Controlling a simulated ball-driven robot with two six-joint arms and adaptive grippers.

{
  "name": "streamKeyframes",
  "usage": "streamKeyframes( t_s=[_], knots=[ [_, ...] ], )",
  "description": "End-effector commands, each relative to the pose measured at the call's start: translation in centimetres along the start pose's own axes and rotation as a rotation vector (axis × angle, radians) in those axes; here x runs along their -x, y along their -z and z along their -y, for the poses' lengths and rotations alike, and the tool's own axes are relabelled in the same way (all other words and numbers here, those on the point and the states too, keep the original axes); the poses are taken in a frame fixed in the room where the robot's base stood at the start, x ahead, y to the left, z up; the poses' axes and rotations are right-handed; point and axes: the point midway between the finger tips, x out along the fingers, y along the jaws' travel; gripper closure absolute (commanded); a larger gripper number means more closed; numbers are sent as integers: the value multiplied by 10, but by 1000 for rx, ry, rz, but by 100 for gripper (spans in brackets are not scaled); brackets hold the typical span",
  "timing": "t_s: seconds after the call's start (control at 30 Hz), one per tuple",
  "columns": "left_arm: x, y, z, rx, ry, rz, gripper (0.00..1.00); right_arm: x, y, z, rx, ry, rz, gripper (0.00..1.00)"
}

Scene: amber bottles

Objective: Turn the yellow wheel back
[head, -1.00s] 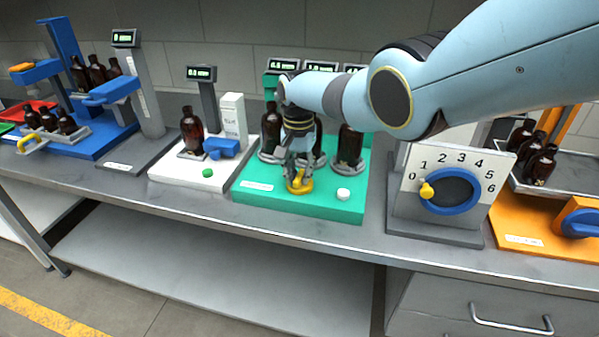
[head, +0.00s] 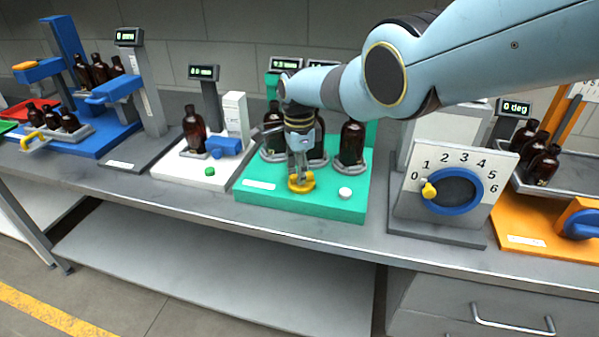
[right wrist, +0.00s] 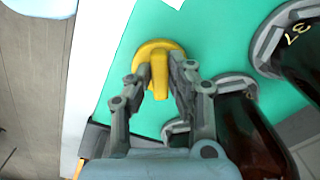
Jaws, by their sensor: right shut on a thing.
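The yellow wheel (head: 301,183) is a small knob with a raised bar, set near the front edge of the green base (head: 262,201). My right gripper (head: 299,176) reaches down onto it from above. In the right wrist view, the yellow wheel (right wrist: 158,66) has its bar between the two fingers of my right gripper (right wrist: 155,85), which is shut on it. Amber bottles (head: 352,141) stand in grey holders behind the wheel on the same base, some partly hidden by my arm. My left gripper is not in view.
A white button (head: 345,193) sits right of the wheel. A white base (head: 180,176) with a bottle and green button stands to the left. A grey numbered dial box (head: 455,182) stands to the right. My right arm crosses above the bench.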

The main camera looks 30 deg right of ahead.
Motion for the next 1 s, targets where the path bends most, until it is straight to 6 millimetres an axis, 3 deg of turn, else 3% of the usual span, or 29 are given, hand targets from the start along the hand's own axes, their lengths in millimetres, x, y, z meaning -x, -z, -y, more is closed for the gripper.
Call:
streamKeyframes(
  t_s=[0.5,1.0],
  knots=[
    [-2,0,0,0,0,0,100,1,1,4,-422,4,1,100],
    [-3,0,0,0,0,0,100,2,1,5,-566,4,1,100]
  ],
)
